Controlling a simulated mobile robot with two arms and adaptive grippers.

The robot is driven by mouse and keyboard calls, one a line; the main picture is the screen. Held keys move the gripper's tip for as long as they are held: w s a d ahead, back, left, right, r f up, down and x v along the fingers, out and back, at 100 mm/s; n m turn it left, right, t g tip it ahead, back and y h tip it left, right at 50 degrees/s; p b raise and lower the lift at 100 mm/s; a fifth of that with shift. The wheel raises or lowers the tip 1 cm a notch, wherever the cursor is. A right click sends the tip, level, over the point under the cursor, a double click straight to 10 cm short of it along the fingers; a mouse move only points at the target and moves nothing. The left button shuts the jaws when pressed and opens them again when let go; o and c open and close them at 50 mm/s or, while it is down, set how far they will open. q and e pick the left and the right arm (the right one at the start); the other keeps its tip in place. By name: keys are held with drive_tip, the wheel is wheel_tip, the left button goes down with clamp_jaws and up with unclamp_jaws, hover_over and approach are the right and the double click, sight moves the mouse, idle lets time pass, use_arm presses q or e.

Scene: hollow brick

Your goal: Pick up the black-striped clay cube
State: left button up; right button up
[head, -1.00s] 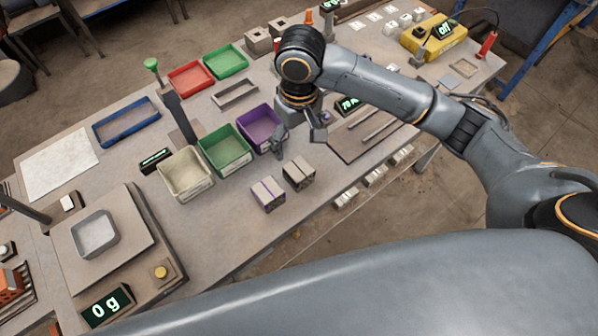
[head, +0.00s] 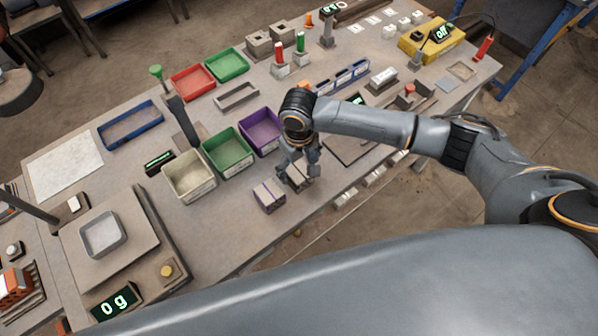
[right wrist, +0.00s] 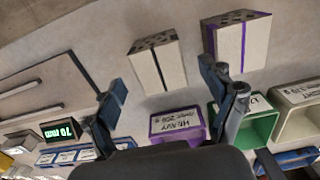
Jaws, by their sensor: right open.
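The black-striped clay cube (head: 299,182) stands near the front edge of the workbench, partly hidden by my right gripper in the head view. In the right wrist view the cube (right wrist: 158,70) is pale, with one dark stripe and a face with dark holes. My right gripper (head: 299,170) is open, just above the cube, pointing down at it. In the right wrist view its fingertips (right wrist: 162,77) are on either side of the cube, apart from it. My left gripper is not in view.
A purple-striped cube (head: 269,196) stands close to the left of the black-striped one; it also shows in the right wrist view (right wrist: 255,42). Purple (head: 278,147), green (head: 244,166) and cream (head: 209,188) bins stand behind them. The bench front left of the cubes is clear.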

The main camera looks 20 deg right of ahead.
drive_tip(key=shift+f, duration=0.8)
drive_tip(key=c, duration=1.3)
drive_tip(key=shift+c, duration=0.4)
drive_tip(key=shift+r, duration=0.15)
